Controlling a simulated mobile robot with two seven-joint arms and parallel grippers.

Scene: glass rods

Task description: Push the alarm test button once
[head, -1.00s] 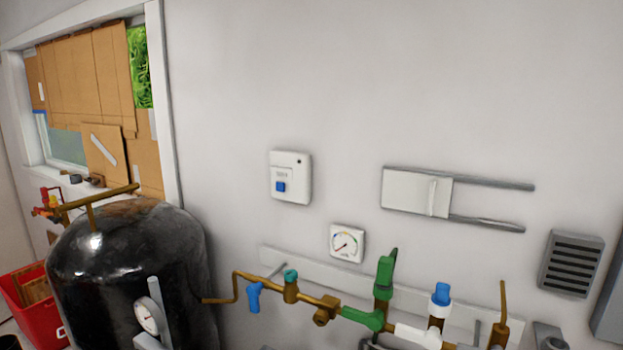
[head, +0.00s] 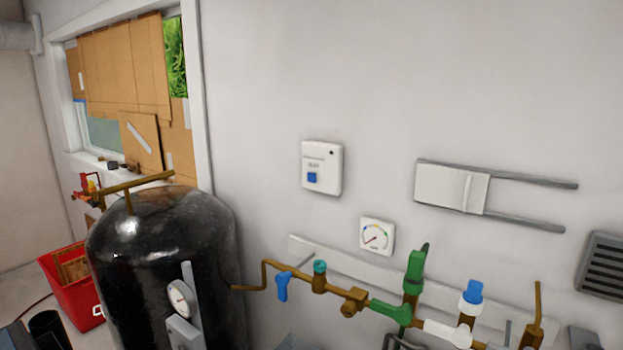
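The label is too small to read clearly. Neither of my grippers shows in the head view, and nothing touches the box.
A black tank (head: 165,270) stands at lower left beside a red crate (head: 75,300). Brass pipework with green valves (head: 414,270) and a round-dial gauge (head: 376,236) sit below the box. A white sliding panel (head: 452,187) on rails is to its right.

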